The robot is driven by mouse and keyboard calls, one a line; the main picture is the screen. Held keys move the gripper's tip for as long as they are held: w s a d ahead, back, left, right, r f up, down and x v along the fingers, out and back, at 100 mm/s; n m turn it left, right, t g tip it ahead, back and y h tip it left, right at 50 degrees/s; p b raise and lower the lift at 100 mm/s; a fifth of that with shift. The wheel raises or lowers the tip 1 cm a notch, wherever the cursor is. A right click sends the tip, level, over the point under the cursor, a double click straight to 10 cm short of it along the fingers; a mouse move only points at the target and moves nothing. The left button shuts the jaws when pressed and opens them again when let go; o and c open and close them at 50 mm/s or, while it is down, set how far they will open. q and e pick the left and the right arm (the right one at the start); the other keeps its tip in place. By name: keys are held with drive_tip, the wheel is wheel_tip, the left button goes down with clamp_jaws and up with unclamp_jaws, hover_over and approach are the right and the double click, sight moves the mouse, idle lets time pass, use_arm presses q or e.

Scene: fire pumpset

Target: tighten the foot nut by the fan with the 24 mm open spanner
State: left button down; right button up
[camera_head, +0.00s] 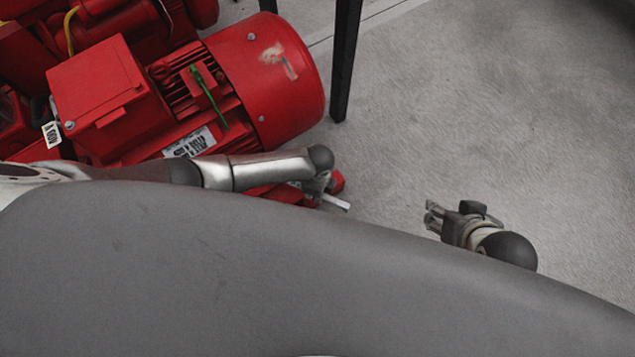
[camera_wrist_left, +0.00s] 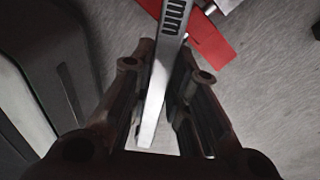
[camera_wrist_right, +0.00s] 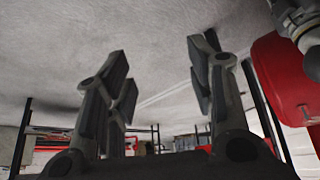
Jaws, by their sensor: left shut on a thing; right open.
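My left gripper (camera_head: 325,190) is shut on a flat silver spanner (camera_head: 337,203), low in front of the red motor. In the left wrist view the spanner (camera_wrist_left: 166,50) lies between the fingers (camera_wrist_left: 165,100), with "mm" marked on its shaft; its far end runs out of the top of the picture. A red foot part (camera_wrist_left: 212,38) lies just beyond it, with a pale metal piece beside it. The foot nut cannot be made out. The fan cowl (camera_head: 272,80) is the motor's rounded right end. My right gripper (camera_head: 435,216) is open and empty above the floor, to the right.
The red motor (camera_head: 105,90) with its terminal box and a green strip fills the upper left. A black table leg (camera_head: 345,60) stands right of the cowl. The grey floor (camera_head: 500,110) on the right is clear. My grey body covers the lower part.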

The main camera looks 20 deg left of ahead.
use_arm(q)
drive_tip(key=shift+w+a, duration=0.15)
drive_tip(key=shift+a, duration=0.75)
use_arm(e)
drive_tip(key=shift+s+d+f+g, duration=0.15)
drive_tip(key=shift+s+g, duration=0.15)
drive_tip(key=shift+s, duration=0.25)
drive_tip(key=shift+s+d+f+g, duration=0.15)
drive_tip(key=shift+s+g, duration=0.15)
drive_tip(key=shift+s, duration=0.25)
use_arm(q)
drive_tip(key=shift+a, duration=0.2)
use_arm(e)
drive_tip(key=shift+s, duration=0.2)
use_arm(q)
drive_tip(key=shift+p, duration=0.3)
drive_tip(key=shift+s+a+m+p, duration=0.3)
drive_tip(key=shift+s+m+p, duration=0.2)
drive_tip(key=shift+s+m, duration=0.3)
drive_tip(key=shift+s+a+m+p, duration=0.25)
drive_tip(key=shift+s+m+p, duration=0.2)
drive_tip(key=shift+s+m, duration=0.25)
drive_tip(key=shift+s+a+m+p, duration=0.3)
drive_tip(key=shift+s+m+p, duration=0.2)
drive_tip(key=shift+s+m, duration=0.3)
use_arm(e)
drive_tip(key=shift+s+d+f+g+h, duration=0.25)
drive_tip(key=shift+s+g+h, duration=0.1)
drive_tip(key=shift+g, duration=0.25)
drive_tip(key=shift+s, duration=0.25)
